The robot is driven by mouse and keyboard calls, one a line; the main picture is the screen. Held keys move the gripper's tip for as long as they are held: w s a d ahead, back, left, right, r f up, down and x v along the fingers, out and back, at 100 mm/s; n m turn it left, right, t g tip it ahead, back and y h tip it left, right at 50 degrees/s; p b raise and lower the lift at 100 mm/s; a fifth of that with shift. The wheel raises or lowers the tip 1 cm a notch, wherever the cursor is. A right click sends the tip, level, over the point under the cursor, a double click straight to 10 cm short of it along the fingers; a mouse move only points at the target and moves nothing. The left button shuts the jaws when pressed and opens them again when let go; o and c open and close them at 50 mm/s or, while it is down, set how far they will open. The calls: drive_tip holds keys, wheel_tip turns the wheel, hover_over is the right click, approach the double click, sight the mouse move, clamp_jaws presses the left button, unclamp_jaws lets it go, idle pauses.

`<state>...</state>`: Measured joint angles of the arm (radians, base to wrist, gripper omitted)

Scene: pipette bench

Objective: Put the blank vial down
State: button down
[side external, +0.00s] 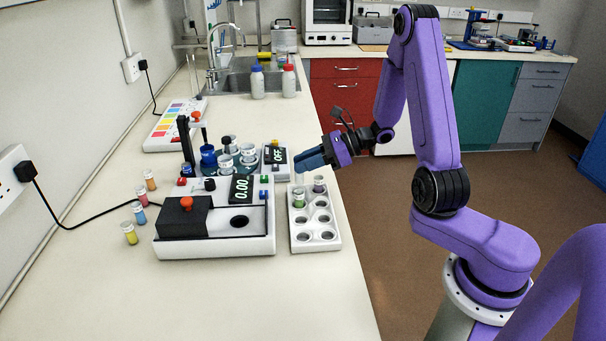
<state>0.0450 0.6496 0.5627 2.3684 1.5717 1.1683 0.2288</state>
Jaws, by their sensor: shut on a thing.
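My gripper (308,161) points down-left over the back left of the white vial rack (316,237). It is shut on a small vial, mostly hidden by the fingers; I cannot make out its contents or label. A vial with green content (299,198) shows just below the fingertips at the back left hole of the rack. I cannot tell whether it is the held vial or a separate one. A vial with purple content (319,185) stands in the back right hole. The rack's other holes look empty.
A white instrument (215,246) with a 0.00 display and dark lid stands left of the rack. Several coloured vials (129,233) stand at its left. A mixer-like device (275,160) and capped containers (226,162) stand behind. The bench front (290,300) is clear.

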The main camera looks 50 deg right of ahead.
sight(303, 175)
drive_tip(key=shift+w+f, duration=0.25)
drive_tip(key=shift+f, duration=0.1)
drive_tip(key=shift+w+f, duration=0.15)
drive_tip(key=shift+f, duration=0.75)
drive_tip(key=shift+w+f, duration=0.1)
drive_tip(key=shift+f, duration=0.75)
drive_tip(key=shift+f, duration=0.3)
drive_tip(key=c, duration=0.9)
unclamp_jaws()
